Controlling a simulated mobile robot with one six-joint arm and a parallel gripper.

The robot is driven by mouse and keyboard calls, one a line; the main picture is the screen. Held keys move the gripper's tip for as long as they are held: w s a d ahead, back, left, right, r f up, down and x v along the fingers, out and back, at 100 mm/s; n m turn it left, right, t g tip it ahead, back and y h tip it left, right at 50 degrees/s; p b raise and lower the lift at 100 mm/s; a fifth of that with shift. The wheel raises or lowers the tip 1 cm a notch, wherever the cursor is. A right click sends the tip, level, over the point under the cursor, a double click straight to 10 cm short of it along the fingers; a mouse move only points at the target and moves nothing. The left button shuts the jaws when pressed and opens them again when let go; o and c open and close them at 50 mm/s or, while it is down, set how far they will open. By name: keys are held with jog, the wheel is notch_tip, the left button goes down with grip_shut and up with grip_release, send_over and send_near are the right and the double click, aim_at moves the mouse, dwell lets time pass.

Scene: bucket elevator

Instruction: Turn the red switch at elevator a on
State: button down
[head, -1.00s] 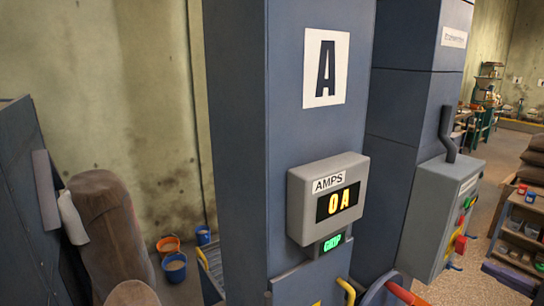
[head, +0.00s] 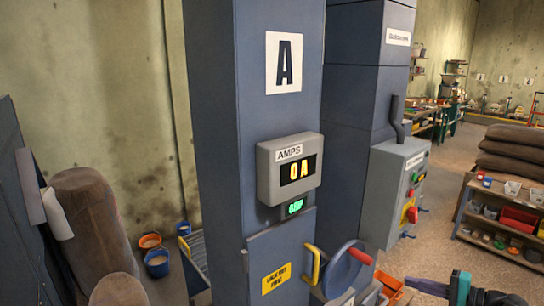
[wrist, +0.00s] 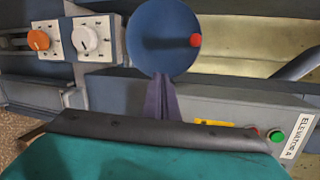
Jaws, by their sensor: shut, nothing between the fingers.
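The red switch (head: 409,212) sits on a yellow plate on the side of a grey control box (head: 388,196), on the column right of the one marked A. In the wrist view the box (wrist: 235,108) bears the label ELEVATOR A, with a green button (wrist: 277,136) beside it. A yellow plate (wrist: 212,122) shows partly there; the switch itself cannot be made out behind my wrist. My gripper (head: 410,281) is at the lower right of the head view, below the box and apart from it. Its fingers (wrist: 160,78) are shut and empty.
A blue handwheel (head: 343,270) with a red knob stands out low on the column, left of my gripper. A yellow handle (head: 313,264) is beside it. A crank lever (head: 398,118) rises above the box. A shelf (head: 505,220) stands right; floor between is clear.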

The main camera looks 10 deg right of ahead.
jog(key=s+a+f+n+g+h+b, duration=0.15)
jog(key=a+f+g, duration=0.35)
jog(key=a+f, duration=0.9)
jog(key=s+a+f+n+g+y, duration=0.1)
jog(key=s+a+f+n+g, duration=0.3)
jog(key=a+f, duration=1)
jog(key=s+a+f+n+g+h+b, duration=0.1)
jog(key=s+a+f+n+g+h, duration=0.2)
jog(key=s+f, duration=0.7)
jog(key=s+a+f+n+g+h+b, duration=0.1)
jog(key=s+a+f+n+g+h, duration=0.2)
jog(key=s+f, duration=0.8)
jog(key=s+a+g+h, duration=0.1)
jog(key=g+h, duration=0.1)
jog(key=h, duration=0.1)
jog(key=shift+a+f+g, duration=0.15)
jog(key=shift+a+g, duration=0.05)
jog(key=shift+g, duration=0.1)
jog(key=shift+a, duration=0.15)
